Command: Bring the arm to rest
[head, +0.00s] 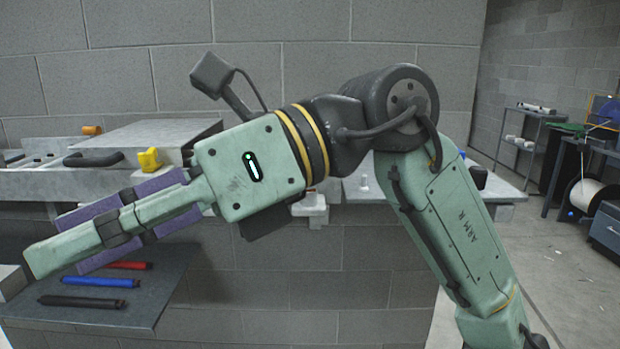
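My arm reaches up from the lower right, bends at a dark joint and points left and slightly down. My gripper (115,224) is at its end on the left, seen side-on. One long pale green finger with a dark band shows.
The grey bench (30,185) at left carries a dark handle (92,159) and a yellow block (149,160). The low shelf (150,312) holds red (128,265), blue (88,281) and black (82,302) rods. A block wall stands behind. Open floor (560,280) lies at right, near a cable spool (588,195).

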